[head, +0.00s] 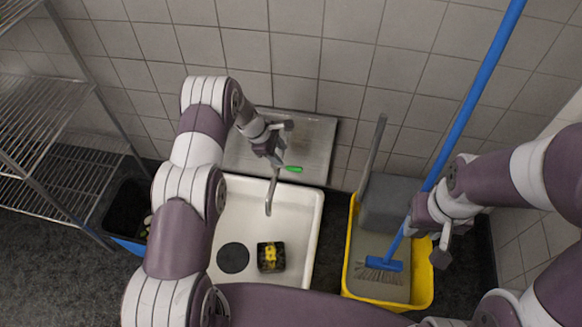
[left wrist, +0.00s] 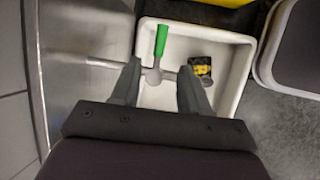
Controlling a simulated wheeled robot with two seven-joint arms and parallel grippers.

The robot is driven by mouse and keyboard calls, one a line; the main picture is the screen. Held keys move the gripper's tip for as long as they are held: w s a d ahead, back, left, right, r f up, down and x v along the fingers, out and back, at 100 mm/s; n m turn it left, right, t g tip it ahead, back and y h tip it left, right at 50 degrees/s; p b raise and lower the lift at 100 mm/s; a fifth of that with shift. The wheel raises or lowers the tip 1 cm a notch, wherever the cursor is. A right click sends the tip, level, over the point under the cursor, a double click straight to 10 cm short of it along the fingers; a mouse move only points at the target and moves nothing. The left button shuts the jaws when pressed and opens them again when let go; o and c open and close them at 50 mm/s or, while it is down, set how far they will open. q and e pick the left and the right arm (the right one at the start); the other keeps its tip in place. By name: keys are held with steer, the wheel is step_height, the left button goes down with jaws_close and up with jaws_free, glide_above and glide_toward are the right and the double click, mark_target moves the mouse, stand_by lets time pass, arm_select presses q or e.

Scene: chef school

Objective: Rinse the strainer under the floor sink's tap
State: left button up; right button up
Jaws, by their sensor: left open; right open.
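The white floor sink (head: 314,225) stands below a tap with a bent metal spout (head: 271,190) and a green lever (head: 293,169). A dark round disc (head: 233,257) and a black block-like item with yellow markings (head: 270,256) are in the basin; I cannot tell whether either is the strainer. No water stream is visible. My left gripper (head: 279,142) is open close by the tap. In the left wrist view the green lever (left wrist: 161,40) shows between and beyond its fingertips (left wrist: 160,78). My right gripper (head: 442,246) is open beside the blue-handled broom, over the yellow bucket.
A yellow bucket (head: 424,285) with a grey wringer (head: 388,203) stands right of the sink, the blue broom (head: 462,115) leaning in it. A metal panel (head: 312,143) is behind the tap. A wire rack (head: 45,110) and dark bin (head: 125,215) stand left.

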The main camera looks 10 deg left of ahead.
mark_target(293, 168)
arm_select(q)
steer(key=b+x, duration=0.1)
steer(key=x, duration=0.8)
steer(key=shift+f, duration=0.1)
jaws_close()
